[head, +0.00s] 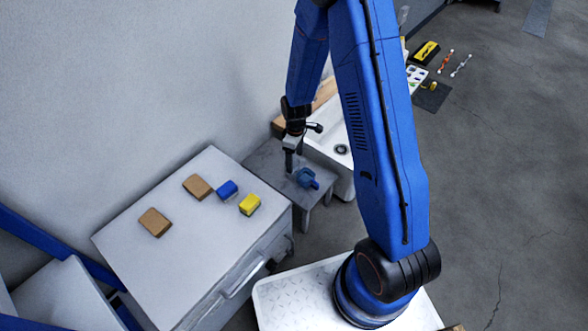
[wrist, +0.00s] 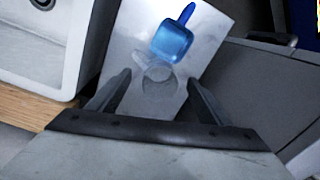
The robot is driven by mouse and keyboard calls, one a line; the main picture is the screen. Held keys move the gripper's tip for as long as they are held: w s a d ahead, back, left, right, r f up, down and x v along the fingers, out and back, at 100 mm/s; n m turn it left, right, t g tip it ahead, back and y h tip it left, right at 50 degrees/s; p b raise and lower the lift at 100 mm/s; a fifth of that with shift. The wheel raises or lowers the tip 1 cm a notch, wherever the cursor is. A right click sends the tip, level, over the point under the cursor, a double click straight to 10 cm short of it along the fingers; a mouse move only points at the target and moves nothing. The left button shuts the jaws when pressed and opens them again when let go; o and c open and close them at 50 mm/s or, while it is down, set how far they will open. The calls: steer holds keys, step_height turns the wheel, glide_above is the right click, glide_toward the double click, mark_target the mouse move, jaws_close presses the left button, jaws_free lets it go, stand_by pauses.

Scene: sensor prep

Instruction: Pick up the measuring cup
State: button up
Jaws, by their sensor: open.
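A blue measuring cup (head: 307,179) with a short handle sits on a low grey stool (head: 262,158). In the wrist view the cup (wrist: 172,42) lies ahead of the fingers, with its handle pointing up and right. My gripper (head: 289,166) is above the stool, left of the cup and apart from it. In the wrist view my gripper (wrist: 158,88) is open, with a finger on each side. A faint clear round shape (wrist: 160,84) shows between the fingers, below the cup; I cannot tell whether it is an object or a mark.
A white sink (head: 327,150) stands right behind the stool. A grey cabinet (head: 150,190) to the left holds two brown blocks (head: 155,222), a blue block (head: 227,189) and a yellow block (head: 250,204). Several small items lie on the floor at the far right.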

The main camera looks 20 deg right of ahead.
steer(key=shift+a+f, duration=0.15)
steer(key=shift+f, duration=1.3)
steer(key=shift+a+f, duration=0.15)
steer(key=shift+f, duration=1.25)
steer(key=c, duration=1.3)
steer(key=shift+o, duration=0.2)
steer(key=shift+r, duration=0.15)
